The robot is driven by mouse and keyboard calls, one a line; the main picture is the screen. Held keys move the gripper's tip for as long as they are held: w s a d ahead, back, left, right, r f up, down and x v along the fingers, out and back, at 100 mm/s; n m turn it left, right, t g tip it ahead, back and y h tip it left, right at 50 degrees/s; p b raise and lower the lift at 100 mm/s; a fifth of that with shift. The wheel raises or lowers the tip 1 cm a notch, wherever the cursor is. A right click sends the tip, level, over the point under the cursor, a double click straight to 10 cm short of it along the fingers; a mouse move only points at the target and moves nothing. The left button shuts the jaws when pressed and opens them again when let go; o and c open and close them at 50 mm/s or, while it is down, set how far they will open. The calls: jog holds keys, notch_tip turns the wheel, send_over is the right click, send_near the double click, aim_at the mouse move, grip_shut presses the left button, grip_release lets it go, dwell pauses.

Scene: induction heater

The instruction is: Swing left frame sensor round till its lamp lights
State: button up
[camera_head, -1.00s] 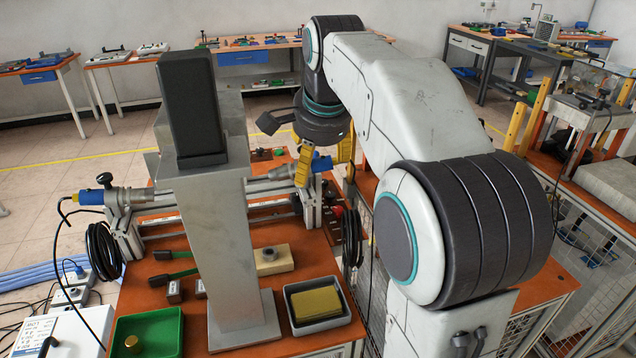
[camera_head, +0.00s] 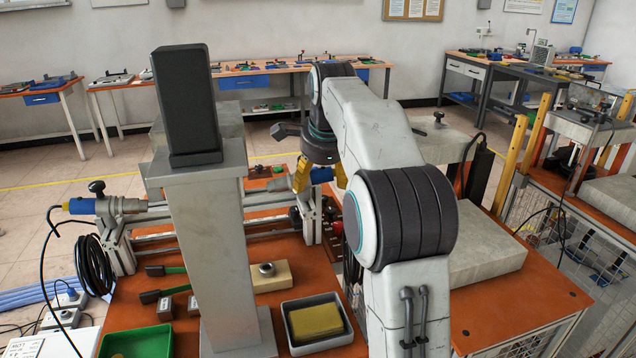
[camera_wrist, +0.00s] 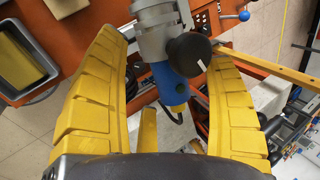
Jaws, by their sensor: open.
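A blue sensor with a yellow end (camera_head: 320,175) sits in a grey clamp on the metal frame's right side. My gripper (camera_head: 320,180) is around it, with a yellow finger on each side. In the wrist view my gripper (camera_wrist: 162,55) is open, with gaps between both fingers and the blue sensor body (camera_wrist: 168,85). A black knob (camera_wrist: 189,54) shows beside that body. A second blue and yellow sensor (camera_head: 82,206) is clamped at the frame's left end, under a black knob. I cannot make out a lit lamp on either sensor.
A grey column with a black box on top (camera_head: 205,200) hides the frame's middle. A grey tray with a yellow block (camera_head: 318,320), a green bin (camera_head: 135,342) and a wooden block (camera_head: 270,277) are on the orange bench. Black cable coils hang by the left sensor.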

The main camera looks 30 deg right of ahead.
jog(key=shift+x, duration=1)
jog(key=shift+c, duration=0.4)
